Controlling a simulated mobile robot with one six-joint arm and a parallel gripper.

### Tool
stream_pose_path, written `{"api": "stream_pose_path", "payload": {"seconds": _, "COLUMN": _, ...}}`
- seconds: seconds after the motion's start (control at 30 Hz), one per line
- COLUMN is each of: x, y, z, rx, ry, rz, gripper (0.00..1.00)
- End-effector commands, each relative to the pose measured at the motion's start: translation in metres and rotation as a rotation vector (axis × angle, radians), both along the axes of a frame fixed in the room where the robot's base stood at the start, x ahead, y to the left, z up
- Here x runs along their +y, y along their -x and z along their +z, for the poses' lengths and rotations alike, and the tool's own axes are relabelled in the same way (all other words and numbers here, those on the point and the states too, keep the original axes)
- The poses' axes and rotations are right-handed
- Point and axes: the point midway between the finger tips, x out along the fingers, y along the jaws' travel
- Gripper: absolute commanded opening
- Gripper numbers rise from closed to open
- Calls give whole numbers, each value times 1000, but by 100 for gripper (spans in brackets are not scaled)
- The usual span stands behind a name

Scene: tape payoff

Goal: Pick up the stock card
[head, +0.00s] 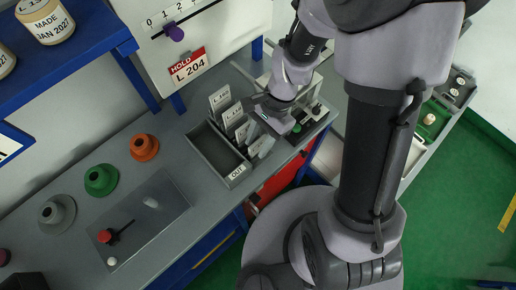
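Several white cards with small printed labels stand upright in a row on the grey bench. The clearest are the rear card (219,98), the middle card (233,115) and a card nearer the front (242,132). The print is too small to tell which is the stock card. My gripper (262,130) is at the right end of this row, close above the front cards. The arm and gripper body hide part of the row. The fingers are too small and covered to show whether they are open or hold a card.
An empty grey tray labelled OUT (237,172) is left of the cards. A dark block with knobs (308,118) is right of my gripper. Grey, green (101,180) and orange (144,147) flanged pieces and a plate with a red-knobbed lever (145,215) lie left. A panel (200,40) stands behind.

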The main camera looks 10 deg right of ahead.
Motion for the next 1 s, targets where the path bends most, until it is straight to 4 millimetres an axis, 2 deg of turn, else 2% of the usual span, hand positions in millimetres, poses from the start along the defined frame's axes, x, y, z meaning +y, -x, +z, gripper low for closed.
{"api": "stream_pose_path", "payload": {"seconds": 0.1, "x": 0, "y": 0, "z": 1, "rx": 0, "ry": 0, "rz": 0, "gripper": 35}}
{"api": "stream_pose_path", "payload": {"seconds": 0.3, "x": 0, "y": 0, "z": 2, "rx": 0, "ry": 0, "rz": 0, "gripper": 0}}
{"api": "stream_pose_path", "payload": {"seconds": 0.7, "x": 0, "y": 0, "z": 4, "rx": -1, "ry": -1, "rz": 0, "gripper": 0}}
{"api": "stream_pose_path", "payload": {"seconds": 0.77, "x": 0, "y": -1, "z": 9, "rx": -1, "ry": -1, "rz": 0, "gripper": 0}}
{"api": "stream_pose_path", "payload": {"seconds": 0.97, "x": 0, "y": -1, "z": 42, "rx": -3, "ry": -1, "rz": 0, "gripper": 0}}
{"api": "stream_pose_path", "payload": {"seconds": 1.0, "x": -8, "y": -1, "z": 41, "rx": -1, "ry": -1, "rz": -5, "gripper": 0}}
